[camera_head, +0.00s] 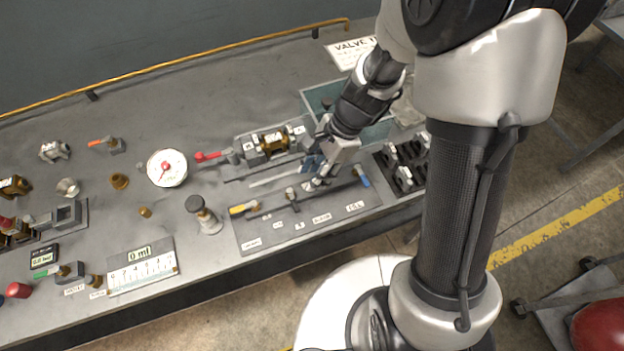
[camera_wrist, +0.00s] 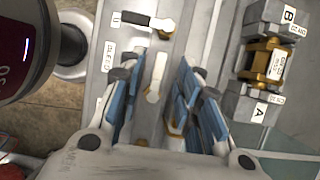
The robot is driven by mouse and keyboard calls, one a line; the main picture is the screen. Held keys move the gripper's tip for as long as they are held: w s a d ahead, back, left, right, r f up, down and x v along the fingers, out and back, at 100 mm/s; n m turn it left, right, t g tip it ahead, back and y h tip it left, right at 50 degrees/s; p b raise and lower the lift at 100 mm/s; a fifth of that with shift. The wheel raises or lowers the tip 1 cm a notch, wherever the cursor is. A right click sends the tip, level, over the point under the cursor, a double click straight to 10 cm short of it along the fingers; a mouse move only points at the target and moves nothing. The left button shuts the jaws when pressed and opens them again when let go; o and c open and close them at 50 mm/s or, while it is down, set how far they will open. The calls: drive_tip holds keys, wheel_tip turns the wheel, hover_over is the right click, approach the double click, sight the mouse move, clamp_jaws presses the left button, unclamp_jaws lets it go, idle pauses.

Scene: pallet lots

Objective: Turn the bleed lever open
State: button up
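The bleed lever (camera_wrist: 156,72) is a pale handle on a grey panel, next to a label (camera_wrist: 109,58) that reads BLEED. In the wrist view my gripper (camera_wrist: 155,92) has its blue-padded fingers spread on either side of this lever, with a gap showing on both sides. It is open and holds nothing that I can see. In the head view my gripper (camera_head: 318,181) is low over the valve panel (camera_head: 270,228) and largely hides the lever. The lever's lower end and pivot are partly hidden by the fingers.
A neighbouring lever with a black tip (camera_wrist: 145,20) sits close by on the same panel. A brass and grey valve block (camera_wrist: 262,65) stands beside the panel. A yellow lever (camera_head: 243,208), a black-knobbed post (camera_head: 203,214) and a round gauge (camera_head: 167,168) are farther left.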

drive_tip(key=shift+x, duration=1.05)
drive_tip(key=shift+c, duration=0.5)
clamp_jaws()
